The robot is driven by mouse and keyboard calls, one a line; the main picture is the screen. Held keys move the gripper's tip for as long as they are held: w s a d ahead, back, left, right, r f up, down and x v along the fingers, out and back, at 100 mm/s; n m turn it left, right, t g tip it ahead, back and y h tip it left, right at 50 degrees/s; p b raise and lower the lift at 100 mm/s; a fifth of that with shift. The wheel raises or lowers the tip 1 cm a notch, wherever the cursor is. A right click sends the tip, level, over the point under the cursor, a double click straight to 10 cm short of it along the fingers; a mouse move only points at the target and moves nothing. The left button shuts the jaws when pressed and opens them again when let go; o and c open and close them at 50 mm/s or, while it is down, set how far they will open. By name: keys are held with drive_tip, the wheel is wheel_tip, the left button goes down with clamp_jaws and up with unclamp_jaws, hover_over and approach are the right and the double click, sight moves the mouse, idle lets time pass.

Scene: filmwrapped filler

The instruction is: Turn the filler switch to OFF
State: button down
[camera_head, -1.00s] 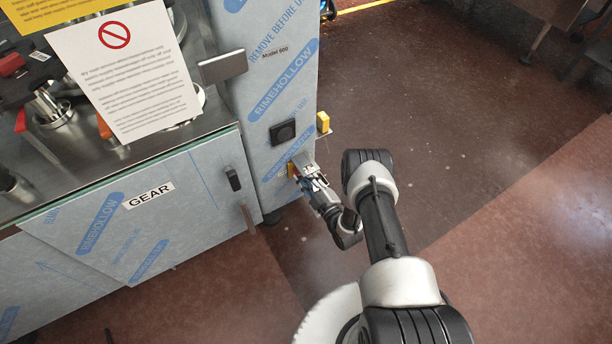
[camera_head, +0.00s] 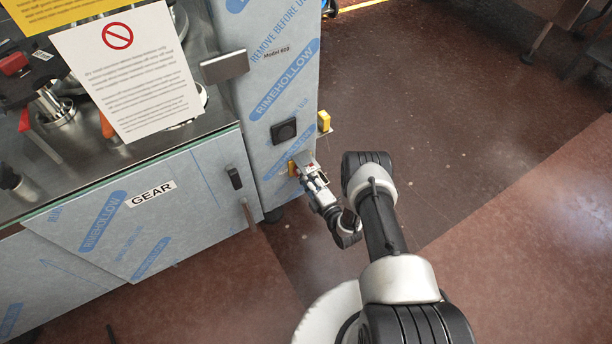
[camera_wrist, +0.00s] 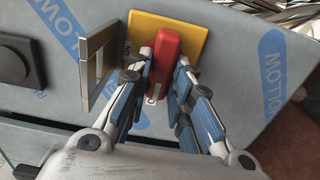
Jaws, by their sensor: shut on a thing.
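The filler switch is a red handle (camera_wrist: 163,62) on a yellow plate (camera_wrist: 190,38), fixed to the film-wrapped panel, as the wrist view shows. My gripper (camera_wrist: 165,80) has one finger on each side of the red handle and is shut on it. In the head view, my gripper (camera_head: 303,163) is at the low part of the filler's narrow face, where a bit of the yellow plate (camera_head: 292,168) shows.
A metal bracket (camera_wrist: 97,65) sticks out just left of the switch. A black square knob (camera_head: 284,130) sits above it on the panel, and a yellow block (camera_head: 324,120) juts from the panel's right edge. A cabinet marked GEAR (camera_head: 150,194) stands left.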

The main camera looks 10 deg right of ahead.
idle(0.4)
drive_tip(key=c, duration=1.4)
unclamp_jaws()
drive_tip(key=shift+c, duration=0.2)
drive_tip(key=v, duration=1.2)
